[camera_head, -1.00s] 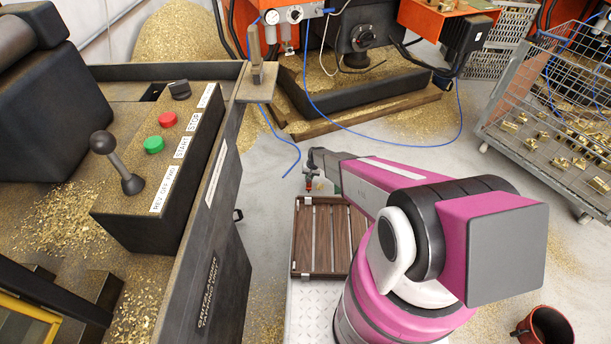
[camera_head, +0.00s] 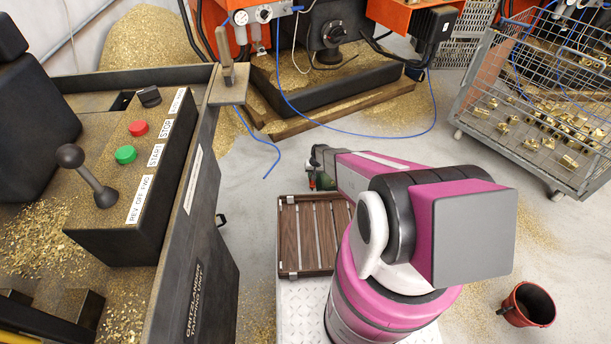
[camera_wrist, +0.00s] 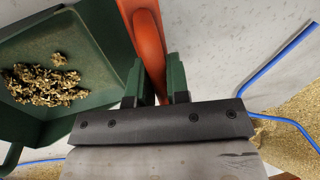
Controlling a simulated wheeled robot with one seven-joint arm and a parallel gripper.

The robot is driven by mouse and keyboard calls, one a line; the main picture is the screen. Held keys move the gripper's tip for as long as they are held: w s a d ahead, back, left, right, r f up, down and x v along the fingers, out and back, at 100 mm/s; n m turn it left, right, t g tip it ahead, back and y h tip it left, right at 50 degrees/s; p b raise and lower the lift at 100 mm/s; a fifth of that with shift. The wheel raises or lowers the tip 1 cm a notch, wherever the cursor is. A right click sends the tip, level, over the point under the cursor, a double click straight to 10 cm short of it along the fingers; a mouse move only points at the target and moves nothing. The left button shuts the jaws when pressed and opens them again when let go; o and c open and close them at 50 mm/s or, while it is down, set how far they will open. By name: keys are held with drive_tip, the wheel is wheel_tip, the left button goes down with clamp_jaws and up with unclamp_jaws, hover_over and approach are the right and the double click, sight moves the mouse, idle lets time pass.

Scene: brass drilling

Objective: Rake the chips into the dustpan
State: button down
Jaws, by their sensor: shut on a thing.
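My gripper (camera_wrist: 157,85) is shut on an orange handle (camera_wrist: 146,38), which runs up between its dark fingers in the wrist view. A green dustpan (camera_wrist: 100,40) lies close on the left of the handle there; I cannot tell whether the two are joined. A small pile of brass chips (camera_wrist: 42,84) sits in the pan. In the head view my gripper is small, beyond the wooden slatted deck, with a green part (camera_head: 325,180) at it. Loose chips (camera_head: 40,238) lie on the tapping unit (camera_head: 200,215) at left.
The slatted deck (camera_head: 302,235) is at centre. A blue hose (camera_head: 372,136) crosses the floor. Chip heaps (camera_head: 150,45) stand at the back. A wire cart (camera_head: 540,165) with brass parts and a red bucket (camera_head: 528,306) are at right.

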drive_tip(key=shift+r, duration=2.85)
drive_tip(key=shift+r, duration=0.1)
